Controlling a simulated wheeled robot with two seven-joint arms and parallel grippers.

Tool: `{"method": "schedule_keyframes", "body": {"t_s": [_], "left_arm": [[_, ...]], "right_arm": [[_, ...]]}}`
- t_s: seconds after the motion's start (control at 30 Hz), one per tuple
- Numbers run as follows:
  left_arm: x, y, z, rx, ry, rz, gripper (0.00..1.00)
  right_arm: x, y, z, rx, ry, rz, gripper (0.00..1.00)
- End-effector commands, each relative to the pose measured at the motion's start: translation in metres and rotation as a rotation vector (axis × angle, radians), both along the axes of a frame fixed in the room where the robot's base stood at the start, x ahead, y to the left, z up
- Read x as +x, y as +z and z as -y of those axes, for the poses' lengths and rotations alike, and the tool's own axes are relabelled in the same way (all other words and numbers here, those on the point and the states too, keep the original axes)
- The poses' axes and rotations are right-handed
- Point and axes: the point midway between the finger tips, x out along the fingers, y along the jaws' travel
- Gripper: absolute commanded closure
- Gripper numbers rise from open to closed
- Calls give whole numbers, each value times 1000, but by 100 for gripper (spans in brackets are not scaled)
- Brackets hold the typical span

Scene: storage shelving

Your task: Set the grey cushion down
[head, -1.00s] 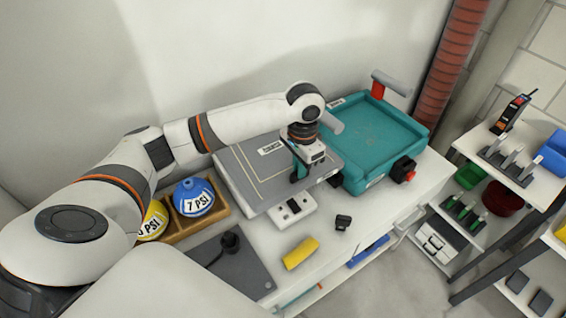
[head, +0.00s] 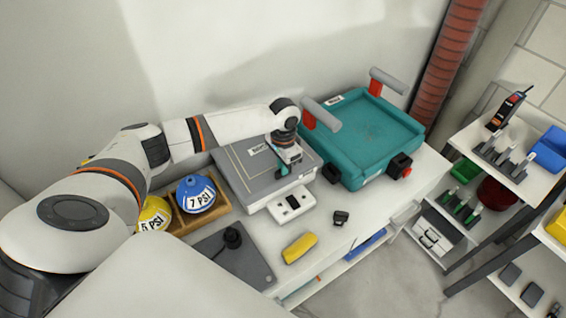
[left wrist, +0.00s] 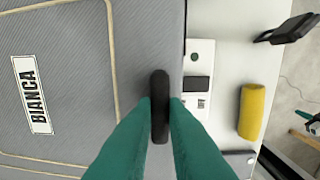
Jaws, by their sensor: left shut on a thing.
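The grey cushion (head: 237,160), a flat square pad with pale piping and a label, lies level over a white device (head: 292,203) with a display. Whether it rests fully on the device I cannot tell. In the left wrist view the cushion (left wrist: 60,60) fills the left side, its label reading BIANCA. My left gripper (head: 284,172) is at the cushion's right edge. Its teal fingers (left wrist: 160,115) are shut on a black handle (left wrist: 160,95) at that edge. My right gripper is not in view.
A teal tray (head: 415,128) with red-and-grey handles stands close right of the cushion. Blue (head: 193,188) and yellow (head: 153,215) weights sit in a wooden holder at left. A dark plate (head: 250,262), yellow cylinder (head: 299,247) and small black part (head: 340,217) are in front.

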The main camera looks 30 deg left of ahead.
Motion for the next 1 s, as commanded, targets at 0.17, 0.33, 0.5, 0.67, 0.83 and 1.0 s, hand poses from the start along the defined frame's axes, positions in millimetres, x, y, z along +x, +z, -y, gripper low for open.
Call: {"method": "schedule_keyframes", "body": {"t_s": [0.17, 0.33, 0.5, 0.67, 0.83, 1.0], "left_arm": [[0, 0, 0, 0, 0, 1, 100], [0, -2, 0, 0, 0, 0, 73], [0, -2, 0, 0, 0, 0, 66], [0, -1, 0, 0, 1, 1, 66], [1, 14, 0, -1, 1, 5, 66], [1, 48, 1, -1, -1, 6, 66]], "right_arm": [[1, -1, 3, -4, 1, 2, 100], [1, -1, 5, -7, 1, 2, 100], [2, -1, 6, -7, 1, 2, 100], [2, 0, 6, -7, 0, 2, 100], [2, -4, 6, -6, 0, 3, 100], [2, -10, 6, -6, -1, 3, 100]]}}
